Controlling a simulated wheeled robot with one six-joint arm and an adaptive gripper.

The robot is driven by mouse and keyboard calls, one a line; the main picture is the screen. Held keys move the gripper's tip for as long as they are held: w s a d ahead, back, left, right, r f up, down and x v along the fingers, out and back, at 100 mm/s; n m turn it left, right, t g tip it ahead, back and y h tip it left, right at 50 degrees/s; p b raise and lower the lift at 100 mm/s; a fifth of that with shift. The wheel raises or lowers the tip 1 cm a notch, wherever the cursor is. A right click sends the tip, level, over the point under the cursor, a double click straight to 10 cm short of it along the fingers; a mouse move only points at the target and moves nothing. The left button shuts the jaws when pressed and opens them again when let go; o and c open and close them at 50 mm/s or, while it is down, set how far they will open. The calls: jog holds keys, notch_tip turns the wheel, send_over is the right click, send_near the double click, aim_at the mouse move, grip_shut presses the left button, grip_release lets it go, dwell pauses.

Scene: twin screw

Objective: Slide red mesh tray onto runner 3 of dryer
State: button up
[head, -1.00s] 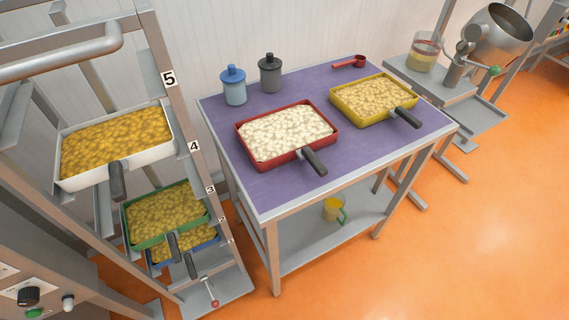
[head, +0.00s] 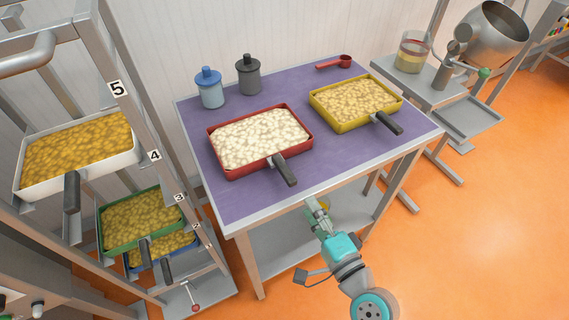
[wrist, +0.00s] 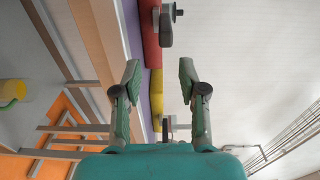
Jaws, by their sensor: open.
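In the wrist view my gripper (wrist: 159,76) is open and empty. The red tray (wrist: 150,35) shows ahead with its handle (wrist: 167,28). The dryer rack (head: 107,62) stands at left with numbered labels. The label 3 (head: 179,198) is beside the green tray (head: 103,243); its exact runner is unclear.
A yellow tray (head: 345,127) lies right of the red one. Blue (head: 211,94) and grey (head: 248,77) jars and a red scoop (head: 336,63) stand behind. The rack also holds a white tray (head: 25,187) and a blue tray (head: 190,254). Orange floor at right is clear.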

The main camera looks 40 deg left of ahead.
aim_at(275, 156)
jog(key=x, duration=0.9)
jog(key=r+x, duration=0.1)
jog(key=x, duration=0.4)
jog(key=shift+s+a, duration=0.2)
jog(key=shift+a, duration=0.3)
jog(key=shift+c, duration=0.4)
jog(key=c, duration=0.5)
grip_shut()
jog(key=shift+r, duration=2.1)
